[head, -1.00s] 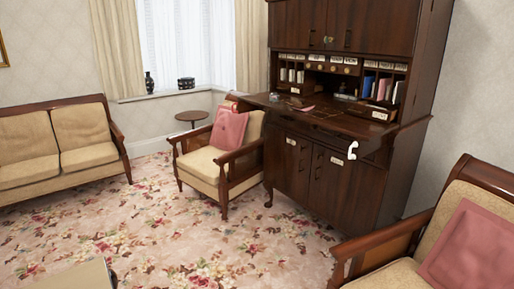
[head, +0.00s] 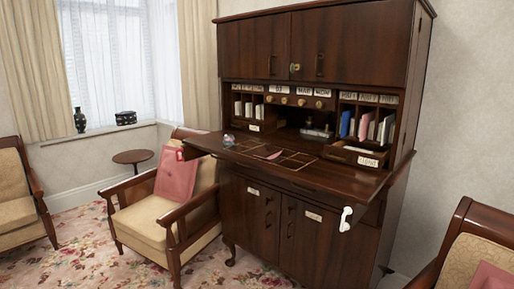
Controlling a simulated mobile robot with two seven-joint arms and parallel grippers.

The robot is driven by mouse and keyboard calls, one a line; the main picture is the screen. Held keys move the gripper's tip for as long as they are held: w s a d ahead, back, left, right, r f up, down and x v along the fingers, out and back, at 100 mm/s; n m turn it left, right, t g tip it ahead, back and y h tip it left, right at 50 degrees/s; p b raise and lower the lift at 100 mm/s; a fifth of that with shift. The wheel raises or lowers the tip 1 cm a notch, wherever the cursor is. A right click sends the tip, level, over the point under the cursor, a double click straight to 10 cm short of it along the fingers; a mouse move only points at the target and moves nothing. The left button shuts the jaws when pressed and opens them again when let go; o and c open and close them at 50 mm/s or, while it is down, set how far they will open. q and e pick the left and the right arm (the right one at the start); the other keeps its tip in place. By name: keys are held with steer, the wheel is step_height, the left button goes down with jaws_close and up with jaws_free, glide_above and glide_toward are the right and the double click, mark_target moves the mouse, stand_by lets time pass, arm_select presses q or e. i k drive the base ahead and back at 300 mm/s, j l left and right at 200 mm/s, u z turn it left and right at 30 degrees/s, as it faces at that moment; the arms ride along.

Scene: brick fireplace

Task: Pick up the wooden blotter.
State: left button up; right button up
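The dark wooden bureau (head: 300,222) stands right of centre in the head view, with its writing flap (head: 225,152) folded down. A small, low object (head: 318,131) sits at the back of the desk, inside the middle opening. It may be the wooden blotter, but it is too small and dark to be sure. Neither of my grippers shows in the view.
An armchair (head: 142,222) with a pink cushion (head: 177,174) stands against the bureau's left side. Another armchair (head: 470,250) is at the lower right. Floral carpet (head: 70,262) is open at lower left.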

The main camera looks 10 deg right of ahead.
mark_target(269, 152)
steer(key=i+u, duration=0.3)
steer(key=i, duration=0.85)
